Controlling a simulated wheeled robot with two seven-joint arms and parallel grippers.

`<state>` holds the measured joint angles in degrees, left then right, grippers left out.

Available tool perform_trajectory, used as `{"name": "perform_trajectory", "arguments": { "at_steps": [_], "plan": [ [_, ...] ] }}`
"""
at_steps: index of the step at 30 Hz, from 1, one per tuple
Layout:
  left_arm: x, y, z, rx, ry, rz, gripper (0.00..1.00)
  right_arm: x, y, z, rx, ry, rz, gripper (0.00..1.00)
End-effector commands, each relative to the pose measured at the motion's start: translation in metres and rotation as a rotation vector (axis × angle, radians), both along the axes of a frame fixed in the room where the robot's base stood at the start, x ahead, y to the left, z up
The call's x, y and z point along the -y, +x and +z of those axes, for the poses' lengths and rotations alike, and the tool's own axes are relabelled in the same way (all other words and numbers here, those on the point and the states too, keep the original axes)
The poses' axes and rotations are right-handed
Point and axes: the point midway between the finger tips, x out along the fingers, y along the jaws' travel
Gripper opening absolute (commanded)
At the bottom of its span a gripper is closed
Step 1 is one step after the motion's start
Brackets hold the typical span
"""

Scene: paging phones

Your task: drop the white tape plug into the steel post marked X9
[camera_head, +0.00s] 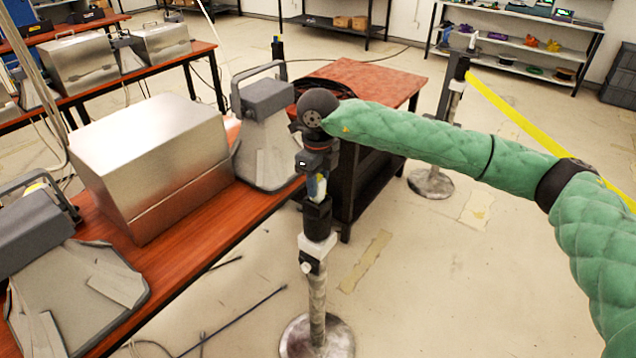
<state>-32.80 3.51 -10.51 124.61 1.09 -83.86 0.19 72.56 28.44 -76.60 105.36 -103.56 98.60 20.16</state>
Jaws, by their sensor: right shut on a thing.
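My right gripper (317,190) points down at the end of the green-sleeved arm. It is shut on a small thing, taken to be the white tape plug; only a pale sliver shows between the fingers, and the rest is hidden. Directly below is a steel post (318,297) with a dark head (318,219), a white collar (318,244) and a round base. The fingertips are at or just above the head; I cannot tell whether the plug touches it. No X9 mark is readable. My left gripper is not in view.
A second post (447,108) with yellow tape (520,122) running right stands behind the arm. A third post (278,58) stands farther back. A red-topped cart (375,78) is just behind the gripper. A bench (195,232) with a metal case (150,160) lies left.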

Motion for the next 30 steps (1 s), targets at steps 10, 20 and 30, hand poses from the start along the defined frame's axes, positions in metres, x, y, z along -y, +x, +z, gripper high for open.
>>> {"name": "perform_trajectory", "arguments": {
  "at_steps": [10,20,30],
  "plan": [
    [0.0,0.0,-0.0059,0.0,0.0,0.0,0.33,-0.0002,0.0,0.0,0.001,0.001,0.0,0.08],
    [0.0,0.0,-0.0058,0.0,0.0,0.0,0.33,-0.0001,0.0001,0.0004,0.0,0.0,0.0,0.08],
    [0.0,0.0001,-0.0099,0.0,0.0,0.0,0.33,-0.0001,0.0001,-0.0043,0.0,0.0,0.0,0.08]
  ]
}}
